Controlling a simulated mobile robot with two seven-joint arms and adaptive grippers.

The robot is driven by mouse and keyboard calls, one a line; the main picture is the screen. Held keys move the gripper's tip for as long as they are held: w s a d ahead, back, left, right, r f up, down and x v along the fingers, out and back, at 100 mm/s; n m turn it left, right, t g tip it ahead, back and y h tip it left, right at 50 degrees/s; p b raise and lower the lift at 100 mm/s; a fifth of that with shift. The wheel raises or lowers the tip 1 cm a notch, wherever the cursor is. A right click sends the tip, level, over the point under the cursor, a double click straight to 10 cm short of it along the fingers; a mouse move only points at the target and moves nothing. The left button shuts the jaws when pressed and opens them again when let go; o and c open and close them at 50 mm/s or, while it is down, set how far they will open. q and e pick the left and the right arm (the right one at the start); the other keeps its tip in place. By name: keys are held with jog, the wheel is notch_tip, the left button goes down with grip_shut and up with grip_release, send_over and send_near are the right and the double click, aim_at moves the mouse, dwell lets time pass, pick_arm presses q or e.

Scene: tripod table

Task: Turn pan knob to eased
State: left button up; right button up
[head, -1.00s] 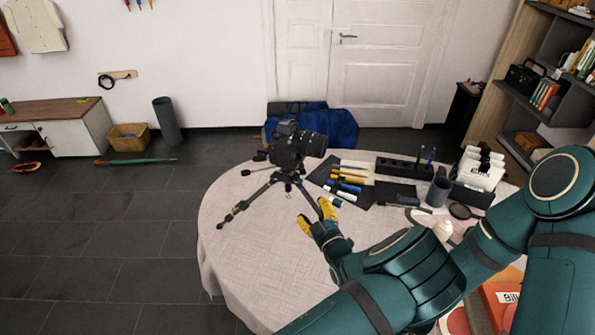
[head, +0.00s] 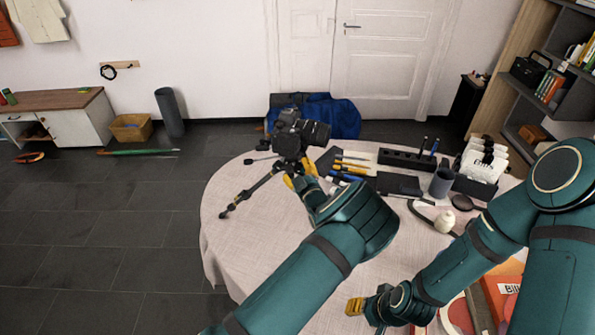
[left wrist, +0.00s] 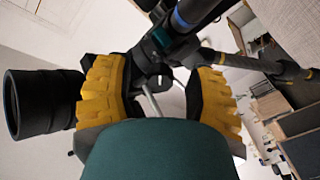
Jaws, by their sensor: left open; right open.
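A black camera (head: 290,138) with a long lens sits on a small tripod (head: 246,193) on the round table (head: 235,245). My left gripper (head: 297,180) is open close beneath the camera at the tripod's head. In the left wrist view its yellow fingers (left wrist: 158,85) stand apart on either side of the dark tripod head (left wrist: 152,62). A thin grey rod (left wrist: 151,100) shows between them; contact cannot be told. The camera lens (left wrist: 38,102) is left of the fingers. I cannot clearly pick out the pan knob. My right gripper (head: 356,306) is open and empty near the table's front.
Pens and markers (head: 350,168) lie on a dark mat right of the tripod. A black pen holder block (head: 407,159), a dark cup (head: 441,182) and a white card rack (head: 482,165) stand at the right back. The table's left front is clear.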

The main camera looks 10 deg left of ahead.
pick_arm(q)
jog(key=shift+o, duration=0.2)
grip_shut()
jog(key=shift+n, duration=0.3)
jog(key=n, duration=0.3)
jog(key=shift+n+p, duration=0.3)
jog(key=shift+n, duration=1.3)
jog(key=shift+c, duration=0.2)
grip_release()
